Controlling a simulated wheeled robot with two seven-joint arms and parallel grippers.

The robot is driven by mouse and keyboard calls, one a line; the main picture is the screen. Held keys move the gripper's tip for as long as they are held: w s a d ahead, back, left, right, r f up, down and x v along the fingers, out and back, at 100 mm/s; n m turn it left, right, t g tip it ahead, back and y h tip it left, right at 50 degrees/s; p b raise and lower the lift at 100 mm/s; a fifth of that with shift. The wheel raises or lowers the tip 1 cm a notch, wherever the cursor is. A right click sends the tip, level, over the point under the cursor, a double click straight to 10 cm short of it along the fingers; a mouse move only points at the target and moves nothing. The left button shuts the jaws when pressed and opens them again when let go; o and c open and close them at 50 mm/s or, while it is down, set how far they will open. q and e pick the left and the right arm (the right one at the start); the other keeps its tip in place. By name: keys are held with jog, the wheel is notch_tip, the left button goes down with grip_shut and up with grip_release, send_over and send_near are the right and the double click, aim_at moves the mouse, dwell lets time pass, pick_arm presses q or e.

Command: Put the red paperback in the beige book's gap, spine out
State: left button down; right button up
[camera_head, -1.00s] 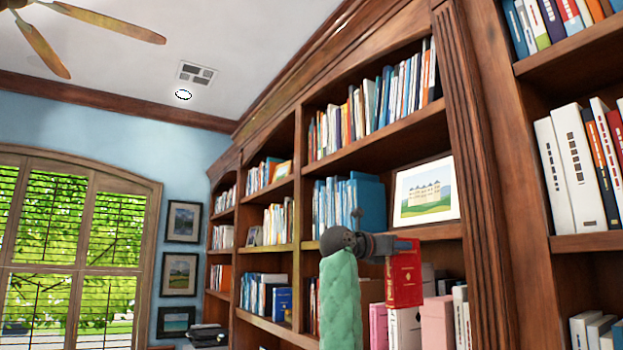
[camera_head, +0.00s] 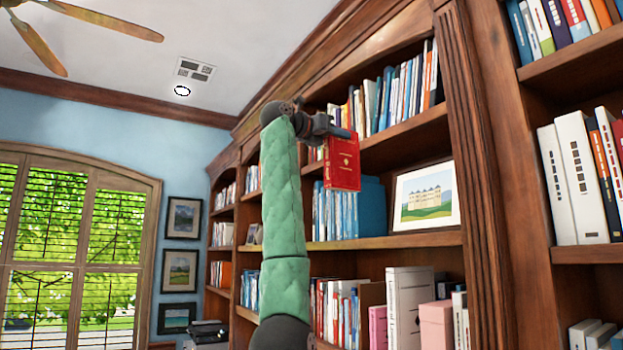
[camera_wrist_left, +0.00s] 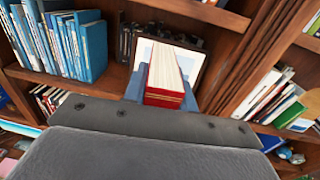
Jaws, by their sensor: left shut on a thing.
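The red paperback (camera_head: 342,167) hangs below my left gripper (camera_head: 343,134), its red face with gold marks toward the head camera. My left gripper is shut on it, raised in front of the bookcase between the top-shelf books and the blue books. My right gripper is not in view.
A framed castle picture (camera_head: 427,196) stands on the middle shelf, right of a row of blue books (camera_head: 372,207). Upper-shelf books (camera_head: 402,95) fill the row behind the gripper. A fluted wooden post (camera_head: 487,170) separates the right bookcase, with white books (camera_head: 580,175).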

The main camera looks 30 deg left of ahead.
pick_arm(q)
jog(key=w+a+f, duration=0.4)
jog(key=w+a, duration=0.2)
jog(key=a, duration=0.2)
jog(key=w+a+f+m+h+p, duration=0.1)
jog(key=w+a+f, duration=0.3)
jog(key=a, duration=0.5)
jog(key=shift+w+g, duration=0.3)
jog(key=shift+w, duration=0.95)
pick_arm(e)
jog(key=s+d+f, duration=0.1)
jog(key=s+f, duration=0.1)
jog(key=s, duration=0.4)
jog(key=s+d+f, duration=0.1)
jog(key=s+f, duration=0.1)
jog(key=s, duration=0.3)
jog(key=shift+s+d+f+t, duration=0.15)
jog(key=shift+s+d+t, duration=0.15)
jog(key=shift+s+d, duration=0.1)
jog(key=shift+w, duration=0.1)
